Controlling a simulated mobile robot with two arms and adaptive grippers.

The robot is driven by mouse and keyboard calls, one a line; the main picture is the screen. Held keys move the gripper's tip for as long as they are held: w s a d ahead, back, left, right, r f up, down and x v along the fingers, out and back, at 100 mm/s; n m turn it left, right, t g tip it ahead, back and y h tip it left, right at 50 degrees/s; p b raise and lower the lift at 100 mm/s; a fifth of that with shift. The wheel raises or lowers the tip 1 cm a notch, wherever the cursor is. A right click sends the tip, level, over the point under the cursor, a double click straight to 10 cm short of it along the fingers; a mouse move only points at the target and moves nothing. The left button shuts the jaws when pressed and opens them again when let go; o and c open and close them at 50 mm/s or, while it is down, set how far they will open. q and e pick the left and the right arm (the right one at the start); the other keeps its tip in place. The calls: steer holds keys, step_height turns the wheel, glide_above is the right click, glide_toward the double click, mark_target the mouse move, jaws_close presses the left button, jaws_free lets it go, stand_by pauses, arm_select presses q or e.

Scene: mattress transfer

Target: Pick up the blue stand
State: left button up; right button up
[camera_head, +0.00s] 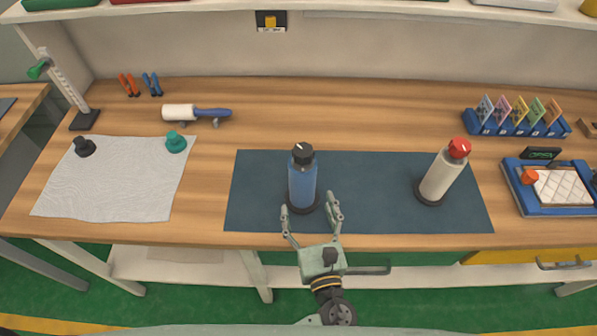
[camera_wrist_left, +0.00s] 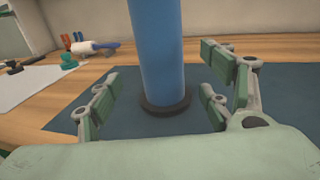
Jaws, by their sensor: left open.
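The blue stand (camera_head: 302,186) is an upright blue cylinder with a black top and a dark round base. It stands on the dark blue mat (camera_head: 375,170), left of the mat's middle. My left gripper (camera_head: 309,204) is open at the near side of the stand's lower part, one finger to each side. In the left wrist view, the blue stand (camera_wrist_left: 157,50) rises upright beyond and between the open fingers of the left gripper (camera_wrist_left: 160,95), with gaps on both sides. Its top is out of that view. My right gripper is not in view.
A light grey stand with a red top (camera_head: 439,178) is on the mat's right part. A pale cloth (camera_head: 115,185) with small black and teal knobs lies left. A lint roller (camera_head: 195,113) lies behind. A blue tray (camera_head: 555,208) and card rack are right.

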mark_target(305, 195)
arm_select(q)
steer(key=shift+w+a, duration=0.1)
steer(key=shift+w, duration=0.45)
steer(key=shift+w+a+r, duration=0.1)
steer(key=shift+w, duration=0.25)
steer(key=shift+p+x, duration=1)
steer(key=shift+x, duration=0.1)
steer(key=x, duration=0.2)
steer(key=shift+w+p, duration=0.35)
steer(key=shift+w, duration=0.35)
steer(key=shift+f, duration=0.2)
steer(key=c, duration=1.1)
jaws_close()
steer(key=shift+r, duration=0.15)
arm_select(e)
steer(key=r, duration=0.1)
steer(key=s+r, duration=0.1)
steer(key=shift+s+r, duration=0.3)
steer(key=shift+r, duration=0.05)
